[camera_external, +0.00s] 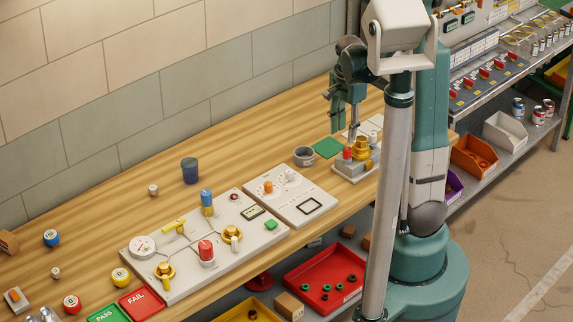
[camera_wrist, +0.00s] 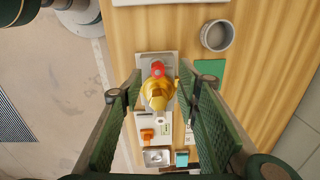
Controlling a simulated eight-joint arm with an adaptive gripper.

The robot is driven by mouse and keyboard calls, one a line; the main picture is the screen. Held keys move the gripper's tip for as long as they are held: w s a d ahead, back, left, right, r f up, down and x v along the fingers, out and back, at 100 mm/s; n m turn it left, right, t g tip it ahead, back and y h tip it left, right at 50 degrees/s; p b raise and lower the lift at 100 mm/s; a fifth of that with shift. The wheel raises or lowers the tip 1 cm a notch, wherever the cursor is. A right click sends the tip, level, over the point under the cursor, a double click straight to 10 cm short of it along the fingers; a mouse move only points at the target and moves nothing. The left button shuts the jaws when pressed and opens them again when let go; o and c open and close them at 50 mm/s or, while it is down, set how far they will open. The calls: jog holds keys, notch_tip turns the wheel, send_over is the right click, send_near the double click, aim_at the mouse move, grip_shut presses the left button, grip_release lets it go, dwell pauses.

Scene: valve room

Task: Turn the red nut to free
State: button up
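The red nut (camera_wrist: 158,69) sits at one end of a brass fitting (camera_wrist: 157,92) on a grey block (camera_wrist: 149,60) in the wrist view. In the external view the red nut (camera_external: 347,153) is left of the brass fitting (camera_external: 362,146), on the grey block (camera_external: 352,172) at the bench's right part. My gripper (camera_wrist: 159,82) is open, with green fingers spread to both sides of the fitting in the wrist view and nothing held between them. In the external view my gripper (camera_external: 346,126) points down above the fitting. Contact is not visible.
A grey cup (camera_external: 304,156) and a green square (camera_external: 328,147) lie left of the block. Bare wood (camera_external: 120,190) lies along the back wall.

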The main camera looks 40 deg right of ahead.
jog(key=shift+s+a+f+n+t+b, duration=1.35)
jog(key=shift+a+n+b, duration=1.8)
jog(key=shift+a+b, duration=1)
jog(key=shift+s+a+f+n+t+b, duration=1)
jog(key=shift+s+a+n+b, duration=0.65)
jog(key=shift+a+n+b, duration=2)
jog(key=shift+s+a+f+n+t+b, duration=1.2)
jog(key=shift+a+n+b, duration=1.4)
jog(key=shift+a+b, duration=2.05)
jog(key=r+p, duration=0.5)
jog(key=shift+s+d+r, duration=0.2)
jog(key=shift+s+d, duration=0.05)
jog(key=shift+d, duration=0.05)
